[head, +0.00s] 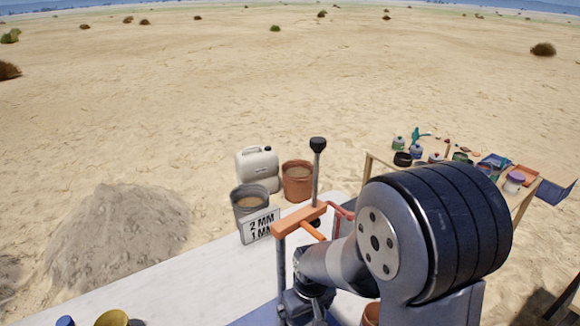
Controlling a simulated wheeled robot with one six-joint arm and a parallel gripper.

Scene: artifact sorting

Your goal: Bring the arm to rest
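My arm fills the lower right of the head view, with a large dark ribbed joint nearest the camera. A paler link runs left from it to a dark wrist part low in the picture. The fingers of my gripper do not show, so I cannot see whether anything is held. The arm stands in front of the right part of a white table (190,290) and hides it.
An orange frame (300,218) with a black-knobbed post stands close to the wrist. Beyond are a grey bucket (250,200), a sign (259,226), a white jerrycan (258,165) and a terracotta bucket (298,180). A cluttered wooden table (525,207) stands right. A sand heap (125,228) lies left.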

